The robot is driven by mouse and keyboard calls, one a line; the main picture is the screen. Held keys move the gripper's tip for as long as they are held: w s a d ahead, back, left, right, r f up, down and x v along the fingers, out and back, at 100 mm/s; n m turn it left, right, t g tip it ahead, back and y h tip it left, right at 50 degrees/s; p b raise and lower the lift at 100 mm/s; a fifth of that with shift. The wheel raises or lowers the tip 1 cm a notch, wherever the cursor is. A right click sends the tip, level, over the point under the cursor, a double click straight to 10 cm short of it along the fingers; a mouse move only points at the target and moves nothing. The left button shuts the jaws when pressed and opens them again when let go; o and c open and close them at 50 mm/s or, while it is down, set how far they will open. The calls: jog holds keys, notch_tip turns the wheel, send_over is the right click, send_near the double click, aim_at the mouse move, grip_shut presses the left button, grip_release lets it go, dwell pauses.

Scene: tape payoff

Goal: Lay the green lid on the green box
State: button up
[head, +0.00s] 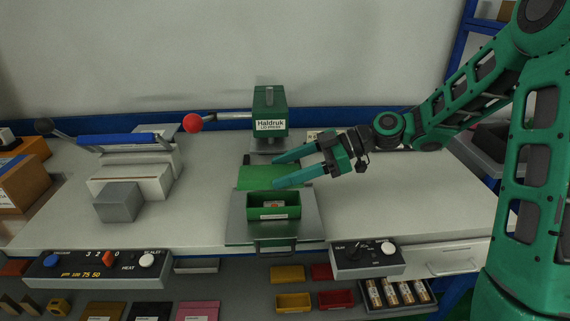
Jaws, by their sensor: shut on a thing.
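The green box (273,211) sits open on a grey metal tray in front of the press. A small light item with an orange mark lies inside it, and a white label is on its front. The flat green lid (256,174) is just behind the box in the picture. My gripper (275,171) reaches in from the right, its teal fingers on either side of the lid and shut on it. The near finger hides part of the lid. I cannot tell how high the lid is above the tray.
The lid press (270,110), with a red-knobbed lever (194,122), stands behind the lid. A sealer (133,165) and a grey block (118,202) are at left. The bench right of the tray (310,215) is clear. Yellow and red boxes sit on the shelf below.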

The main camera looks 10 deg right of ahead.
aim_at(288, 192)
jog(key=shift+f, duration=2.7)
jog(key=shift+s+d+r, duration=0.1)
jog(key=shift+d, duration=0.2)
jog(key=shift+f, duration=0.85)
jog(key=o, duration=1.1)
